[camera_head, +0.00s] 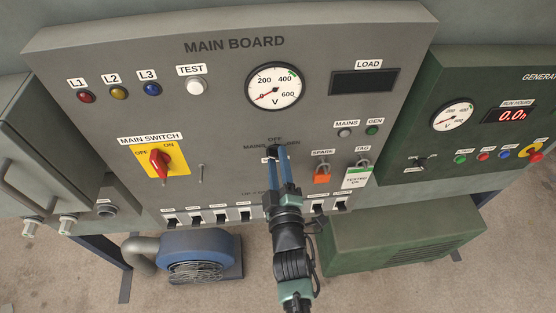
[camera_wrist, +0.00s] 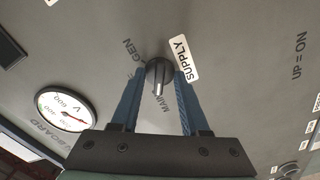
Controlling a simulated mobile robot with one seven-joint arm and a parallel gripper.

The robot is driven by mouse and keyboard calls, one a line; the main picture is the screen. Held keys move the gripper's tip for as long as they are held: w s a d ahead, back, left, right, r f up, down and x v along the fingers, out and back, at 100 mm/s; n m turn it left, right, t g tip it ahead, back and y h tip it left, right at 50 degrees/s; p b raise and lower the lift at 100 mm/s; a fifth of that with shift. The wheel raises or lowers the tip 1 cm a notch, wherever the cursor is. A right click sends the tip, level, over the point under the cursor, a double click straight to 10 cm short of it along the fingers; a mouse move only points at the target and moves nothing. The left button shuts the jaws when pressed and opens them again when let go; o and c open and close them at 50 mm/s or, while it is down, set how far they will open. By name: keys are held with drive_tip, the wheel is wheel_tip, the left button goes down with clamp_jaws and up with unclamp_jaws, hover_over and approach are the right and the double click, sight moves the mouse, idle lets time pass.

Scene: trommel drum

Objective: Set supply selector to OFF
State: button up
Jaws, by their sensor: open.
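The supply selector (camera_wrist: 159,72) is a round black knob with a pale pointer mark. In the wrist view the mark points down, close to the MAINS lettering. GEN is at its upper left and the white SUPPLY label (camera_wrist: 184,60) at its upper right. In the head view the knob is mostly hidden behind my fingers, below the OFF lettering on the main board (camera_head: 225,110). My gripper (camera_wrist: 160,73) is open, its blue fingers on either side of the knob; I cannot tell whether they touch it. My gripper also shows in the head view (camera_head: 277,152).
The red main switch (camera_head: 159,163) is to the left. Several black toggles line the board's lower edge. The green generator panel (camera_head: 470,120) stands at the right.

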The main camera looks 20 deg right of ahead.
drive_tip(key=shift+c, duration=0.2)
clamp_jaws()
drive_tip(key=shift+m, duration=0.4)
drive_tip(key=m, duration=0.5)
drive_tip(key=shift+f+m, duration=0.1)
drive_tip(key=shift+m, duration=0.2)
drive_tip(key=m+b, duration=0.1)
drive_tip(key=m, duration=0.4)
drive_tip(key=shift+m, duration=0.3)
drive_tip(key=shift+o, duration=0.2)
unclamp_jaws()
